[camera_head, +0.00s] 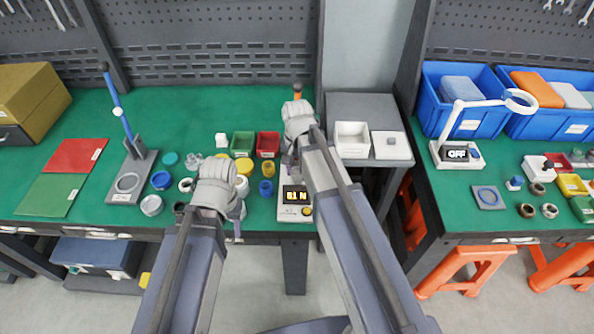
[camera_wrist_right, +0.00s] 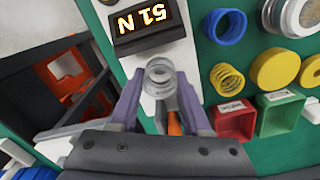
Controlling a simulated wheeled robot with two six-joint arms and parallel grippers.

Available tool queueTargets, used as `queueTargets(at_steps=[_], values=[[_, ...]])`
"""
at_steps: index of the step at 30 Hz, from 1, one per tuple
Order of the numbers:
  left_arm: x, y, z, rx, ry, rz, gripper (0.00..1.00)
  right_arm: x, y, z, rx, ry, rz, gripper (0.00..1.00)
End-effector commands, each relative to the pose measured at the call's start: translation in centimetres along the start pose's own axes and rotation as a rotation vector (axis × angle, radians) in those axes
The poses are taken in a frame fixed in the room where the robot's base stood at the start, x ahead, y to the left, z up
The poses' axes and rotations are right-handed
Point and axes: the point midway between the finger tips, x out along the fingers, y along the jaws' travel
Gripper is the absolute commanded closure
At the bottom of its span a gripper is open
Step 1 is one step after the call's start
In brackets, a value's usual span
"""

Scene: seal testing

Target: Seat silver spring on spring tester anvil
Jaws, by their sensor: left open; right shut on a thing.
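The silver spring (camera_wrist_right: 160,76) is between the purple fingers of my right gripper (camera_wrist_right: 163,92) in the right wrist view. The spring tester (camera_head: 294,213) is a white unit with a lit display; its display reads 51 N in the right wrist view (camera_wrist_right: 146,24). The held spring is over the tester's white body; I cannot tell whether it touches the anvil, which is hidden. An orange tip (camera_head: 297,90) of the tester shows behind my right arm in the head view. My left gripper (camera_head: 236,226) is open and empty at the front table edge, left of the tester.
A blue ring (camera_wrist_right: 227,26), a yellow spring (camera_wrist_right: 227,79) and a yellow disc (camera_wrist_right: 275,68) stand beside the tester. A red bin (camera_head: 268,145) and a green bin (camera_head: 243,144) are behind them. A lever press (camera_head: 131,175) stands further left. White boxes are to the right.

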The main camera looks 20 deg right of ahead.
Motion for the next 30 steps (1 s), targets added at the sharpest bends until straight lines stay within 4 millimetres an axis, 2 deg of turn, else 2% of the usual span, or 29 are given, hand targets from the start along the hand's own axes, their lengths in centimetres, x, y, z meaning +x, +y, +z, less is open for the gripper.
queueTargets(at_steps=[20, 21, 30], values=[[0.88, 0.08, -0.05, 0.0, 0.0, 0.0, 0.5, 0.88, 0.0, 0.01, 0.0, 0.0, 0.0, 1.0], [0.82, 0.08, -0.05, 0.0, 0.0, 0.0, 0.5, 0.83, 0.0, 0.01, 0.0, 0.0, 0.0, 0.5], [0.78, 0.08, -0.05, 0.0, 0.0, 0.0, 0.5, 0.78, 0.0, 0.0, 0.0, 0.0, 0.0, 0.17]])
